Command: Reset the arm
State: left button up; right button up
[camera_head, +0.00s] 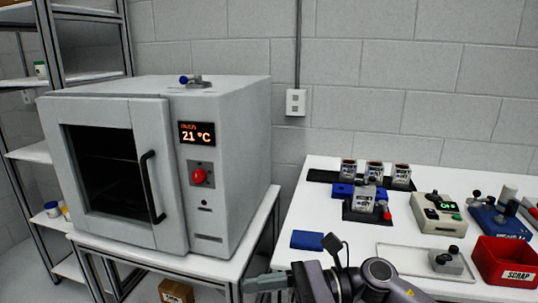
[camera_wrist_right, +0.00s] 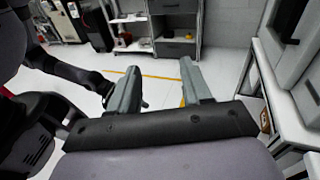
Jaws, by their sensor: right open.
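My right arm rises at the bottom centre of the head view. The tip of its gripper (camera_head: 268,283) points left, by the front right of the oven's stand. In the right wrist view the two grey fingers of the right gripper (camera_wrist_right: 162,88) are apart with nothing between them. The floor shows beyond them. My left gripper does not show in either view.
A grey oven (camera_head: 240,150) reading 21 °C stands on a stand at left, its door closed. A white table (camera_head: 310,210) at right bears several small units, a test device (camera_head: 436,213), a tray (camera_head: 400,262) and a red scrap bin (camera_head: 505,262). Shelving (camera_head: 68,45) stands far left.

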jog(key=d+f+n+t+h, duration=0.5)
jog(key=n+t, duration=0.4)
jog(key=n, duration=0.8)
jog(key=d+f+n+t+h, duration=0.3)
jog(key=d+f+n+t, duration=0.55)
jog(key=n, duration=0.85)
jog(key=s+d+f+m+g+h, duration=0.2)
jog(key=s+d+f+m+h, duration=0.1)
jog(key=s+f+m, duration=0.4)
jog(key=s+d+f+m+g+h, duration=0.3)
jog(key=s+d+f+m+h, duration=0.1)
jog(key=s+f+m, duration=0.3)
jog(key=shift+d+f+m, duration=0.35)
jog(key=shift+d+m, duration=0.1)
jog(key=shift+m, duration=0.35)
